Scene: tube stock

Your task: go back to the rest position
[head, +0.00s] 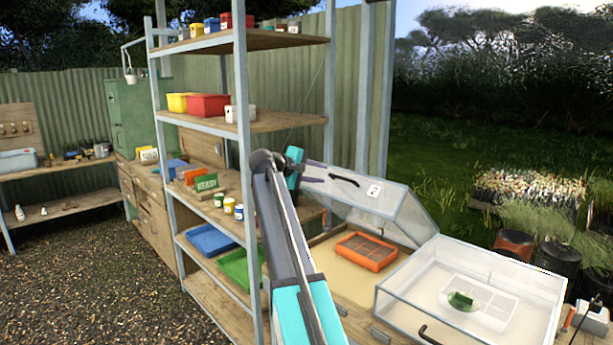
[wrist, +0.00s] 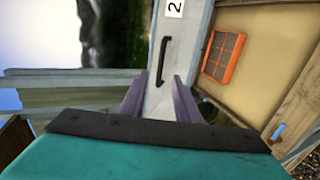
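My gripper (head: 318,173) is raised beside the shelf, at the left edge of an open clear lid (head: 390,208) marked 2. The wrist view shows its two purple fingers (wrist: 160,88) spread apart with nothing held between them. The lid's black handle (head: 344,180) lies just beyond the fingertips, and it also shows in the wrist view (wrist: 164,62). The lid stands tilted up over a sandy-floored box (head: 345,285) holding an orange divided tray (head: 367,251). My arm runs up from the bottom of the head view and hides part of the shelf and bench.
A metal shelf rack (head: 243,130) with bins, jars and cans stands close on the left of my arm. A second clear box (head: 475,285), its lid down, holds a white tray with a green item. Black pots (head: 558,262) stand at right. Gravel (head: 90,270) is open at left.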

